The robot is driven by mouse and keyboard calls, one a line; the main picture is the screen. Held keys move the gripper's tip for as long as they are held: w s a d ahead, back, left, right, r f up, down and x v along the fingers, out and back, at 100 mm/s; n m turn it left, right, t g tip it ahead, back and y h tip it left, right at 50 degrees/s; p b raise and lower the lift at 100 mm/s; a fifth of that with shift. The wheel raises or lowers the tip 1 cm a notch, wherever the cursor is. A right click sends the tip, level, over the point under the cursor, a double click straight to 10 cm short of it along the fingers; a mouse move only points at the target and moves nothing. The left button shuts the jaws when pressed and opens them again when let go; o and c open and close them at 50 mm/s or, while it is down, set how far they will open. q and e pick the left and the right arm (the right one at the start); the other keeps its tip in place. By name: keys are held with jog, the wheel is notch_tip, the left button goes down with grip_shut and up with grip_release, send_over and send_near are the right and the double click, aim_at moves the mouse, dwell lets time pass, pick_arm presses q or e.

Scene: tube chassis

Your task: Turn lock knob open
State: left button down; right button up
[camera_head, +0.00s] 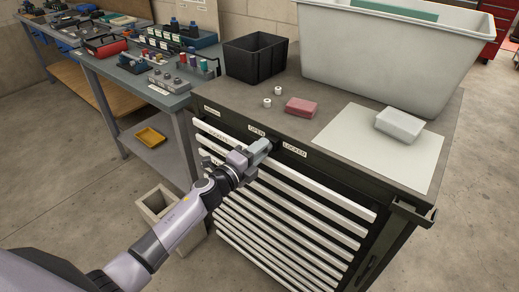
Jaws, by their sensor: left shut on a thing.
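The lock knob (276,143) is a small dark part on the upper front edge of the dark tool cabinet (290,128), mostly hidden by my gripper. A label reading OPEN (257,132) is to its left and a label reading LOCKED (294,151) is to its right. My left gripper (266,148) reaches in from the lower left and is shut on the knob. The knob's angle cannot be made out. My right gripper is not in view.
White drawer fronts (300,207) run down the cabinet's face, all looking closed. On top are a black bin (254,60), a large grey tub (385,55), a red block (300,107) and a white block (399,124). A beige bin (157,206) stands on the floor.

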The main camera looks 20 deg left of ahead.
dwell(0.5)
pick_arm(q)
jog(key=c, duration=0.8)
grip_release()
jog(key=shift+s, duration=0.1)
jog(key=shift+c, duration=0.2)
jog(key=shift+f, duration=0.15)
